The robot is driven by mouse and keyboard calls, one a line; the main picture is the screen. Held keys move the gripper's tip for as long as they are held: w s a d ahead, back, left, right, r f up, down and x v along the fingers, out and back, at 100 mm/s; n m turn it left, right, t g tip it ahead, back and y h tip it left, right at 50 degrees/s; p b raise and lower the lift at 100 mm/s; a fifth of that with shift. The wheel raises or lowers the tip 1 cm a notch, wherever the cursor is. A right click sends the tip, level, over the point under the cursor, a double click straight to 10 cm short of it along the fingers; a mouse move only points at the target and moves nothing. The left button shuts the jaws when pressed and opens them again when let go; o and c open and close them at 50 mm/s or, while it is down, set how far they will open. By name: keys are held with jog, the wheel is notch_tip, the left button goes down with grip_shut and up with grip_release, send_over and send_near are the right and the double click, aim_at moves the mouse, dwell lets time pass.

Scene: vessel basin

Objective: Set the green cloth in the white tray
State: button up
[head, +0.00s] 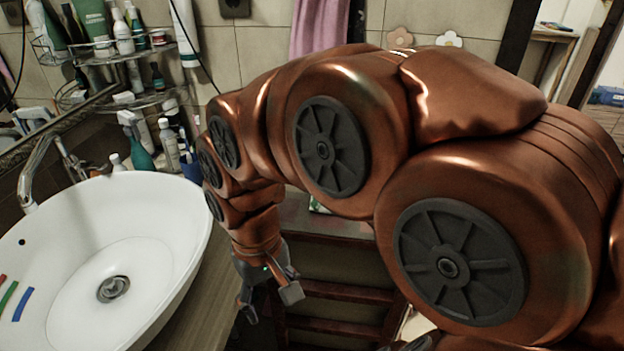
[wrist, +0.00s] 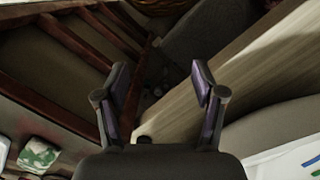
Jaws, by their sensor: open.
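My gripper (head: 269,302) is open and empty, pointing down beside the wooden counter's right edge in the head view. Its two spread fingers also show in the wrist view (wrist: 160,72), with nothing between them. A small green and white patterned thing (wrist: 38,153) lies at the lower left of the wrist view, apart from the fingers. It may be the green cloth, but I cannot tell for sure. A sliver of green also shows behind my arm in the head view. I cannot make out the white tray for certain in either view.
A white basin (head: 150,235) with coloured strips (head: 22,304) in it stands on the wooden counter (head: 205,310) at left. A dark wooden slatted rack (head: 335,310) is right of my gripper. Bottles fill a wire shelf (head: 120,55). A pink towel (head: 318,25) hangs behind my arm.

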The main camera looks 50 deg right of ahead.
jog(key=w+d+r+m+p, duration=0.2)
jog(key=w+d+r, duration=0.3)
jog(key=w, duration=0.1)
jog(key=m+t+p, duration=0.1)
jog(key=m+p, duration=0.4)
jog(key=m, duration=0.2)
send_near(315, 206)
jog(key=d, duration=0.1)
jog(key=w+d, duration=0.1)
jog(key=d, duration=0.1)
jog(key=d+f, duration=0.1)
jog(key=shift+w+d+f, duration=0.1)
jog(key=shift+w+d, duration=0.2)
jog(key=shift+d, duration=0.35)
jog(key=shift+f+p, duration=0.25)
jog(key=shift+p, duration=0.05)
jog(key=shift+f, duration=0.8)
jog(key=shift+w+f+p, duration=0.15)
jog(key=shift+f+p, duration=1.4)
jog(key=shift+f, duration=1.35)
jog(key=c, duration=0.8)
